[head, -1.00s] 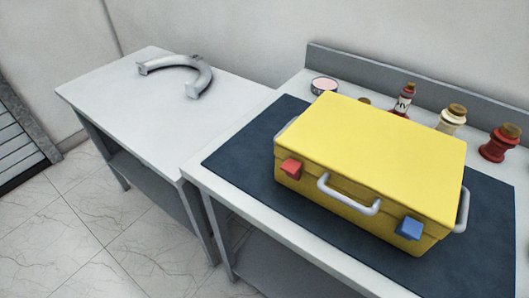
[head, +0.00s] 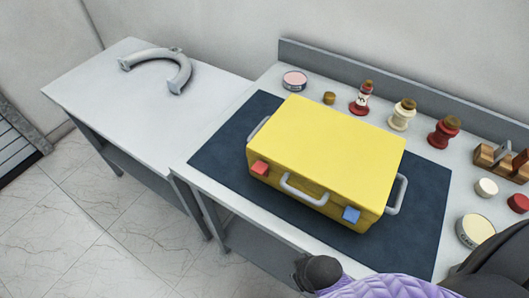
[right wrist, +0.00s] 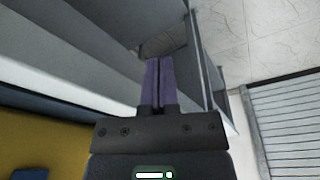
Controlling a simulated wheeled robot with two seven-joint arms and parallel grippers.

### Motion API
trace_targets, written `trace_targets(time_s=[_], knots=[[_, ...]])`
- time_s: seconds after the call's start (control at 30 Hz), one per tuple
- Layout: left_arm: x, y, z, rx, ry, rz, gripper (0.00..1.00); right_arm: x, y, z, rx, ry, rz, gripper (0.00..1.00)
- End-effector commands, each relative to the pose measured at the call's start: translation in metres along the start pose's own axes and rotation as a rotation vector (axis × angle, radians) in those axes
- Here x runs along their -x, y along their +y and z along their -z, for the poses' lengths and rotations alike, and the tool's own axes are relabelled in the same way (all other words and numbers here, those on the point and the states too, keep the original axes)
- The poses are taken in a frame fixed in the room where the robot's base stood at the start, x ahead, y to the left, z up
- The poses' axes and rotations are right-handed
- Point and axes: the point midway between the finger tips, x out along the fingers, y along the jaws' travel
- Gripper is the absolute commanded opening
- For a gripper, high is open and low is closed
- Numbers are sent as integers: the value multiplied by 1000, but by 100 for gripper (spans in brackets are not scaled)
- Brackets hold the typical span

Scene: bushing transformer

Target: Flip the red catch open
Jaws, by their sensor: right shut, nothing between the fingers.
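The red catch (head: 259,168) sits on the front face of the yellow case (head: 330,140), near its left corner, at the lid seam. I cannot tell its exact angle. A blue catch (head: 351,214) is near the right corner, with a grey handle (head: 303,191) between them. The case lid is down. My right gripper (right wrist: 160,62) shows in the right wrist view with its two purple fingers shut together and empty. The yellow case (right wrist: 45,140) is at lower left there, apart from the fingers. The red catch is not visible in that view. My left gripper is out of view.
The case stands on a dark mat (head: 222,150). Insulators, including a cream one (head: 402,115), stand behind it with several jars. A wooden rack (head: 503,163) is at right. A side table (head: 120,92) bears a curved grey part (head: 175,66). My right arm crosses the lower right.

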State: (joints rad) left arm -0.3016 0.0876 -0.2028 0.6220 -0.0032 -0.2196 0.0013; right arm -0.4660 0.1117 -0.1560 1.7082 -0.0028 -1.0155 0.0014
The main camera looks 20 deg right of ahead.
Motion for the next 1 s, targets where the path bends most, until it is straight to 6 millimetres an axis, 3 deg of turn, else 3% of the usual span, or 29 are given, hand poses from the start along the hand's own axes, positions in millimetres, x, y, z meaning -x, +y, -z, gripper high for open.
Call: trace_targets(time_s=[0.03,0.2,0.3,0.37,0.47,0.53,0.7,0.8,1.0], knots=[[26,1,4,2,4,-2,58,42,2,16,-3,21,-1,0],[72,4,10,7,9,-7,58,150,5,55,4,81,2,0],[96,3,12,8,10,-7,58,207,3,82,63,160,29,0],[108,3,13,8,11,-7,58,233,-3,106,160,246,74,0],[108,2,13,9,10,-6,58,235,-12,141,337,380,173,0],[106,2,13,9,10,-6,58,229,-8,158,408,441,223,0],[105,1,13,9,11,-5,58,222,32,190,439,535,258,0],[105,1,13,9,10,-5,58,224,53,201,420,566,250,0],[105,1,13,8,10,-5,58,225,60,205,409,581,249,0]])
